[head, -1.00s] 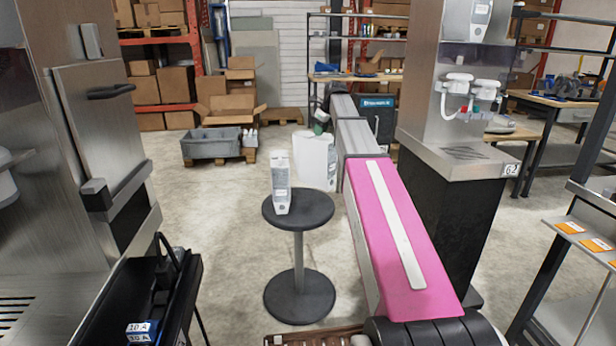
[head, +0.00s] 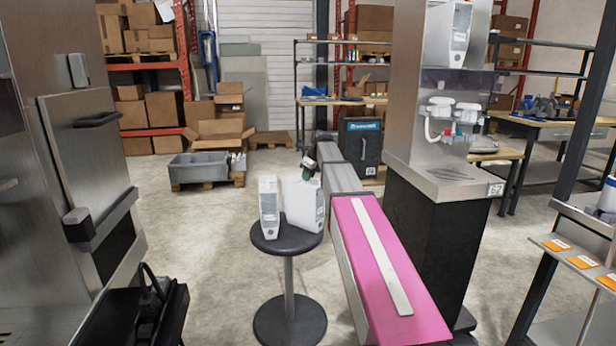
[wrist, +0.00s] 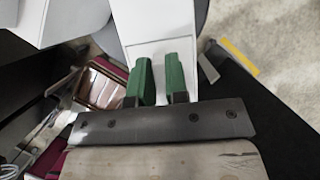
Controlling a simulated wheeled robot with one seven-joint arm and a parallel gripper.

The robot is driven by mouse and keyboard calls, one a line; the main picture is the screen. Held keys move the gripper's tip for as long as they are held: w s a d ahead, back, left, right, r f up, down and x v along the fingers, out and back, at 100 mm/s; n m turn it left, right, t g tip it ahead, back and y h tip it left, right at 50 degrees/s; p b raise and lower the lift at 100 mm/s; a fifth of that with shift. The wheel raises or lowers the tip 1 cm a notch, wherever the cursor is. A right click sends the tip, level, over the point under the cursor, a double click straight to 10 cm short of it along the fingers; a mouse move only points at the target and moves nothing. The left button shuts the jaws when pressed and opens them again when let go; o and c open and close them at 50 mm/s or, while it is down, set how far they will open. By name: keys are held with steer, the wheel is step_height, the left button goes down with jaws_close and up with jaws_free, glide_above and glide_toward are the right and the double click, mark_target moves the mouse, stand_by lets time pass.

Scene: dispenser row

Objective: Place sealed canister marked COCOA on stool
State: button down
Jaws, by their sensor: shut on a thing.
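A round dark stool (head: 287,243) stands in the middle of the head view. A slim white carton-like canister (head: 268,208) stands upright on its left part. My gripper (head: 308,170) is shut on a wider white canister (head: 303,205), holding it near its top. This canister is over the right part of the seat, close beside the slim one, slightly tilted. I cannot tell whether its base touches the seat. In the wrist view the green fingers (wrist: 159,82) are around a white part of the held canister (wrist: 155,25). No COCOA marking is readable on either canister.
A tall dispenser (head: 440,140) on a black base stands right. A steel cabinet (head: 85,170) and a black tray-like unit (head: 150,305) stand left. A grey bin (head: 205,168) is on a pallet behind. Floor between bin and stool is clear.

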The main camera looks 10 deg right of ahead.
steer(key=c, duration=1.1)
jaws_free()
steer(key=v, duration=1.2)
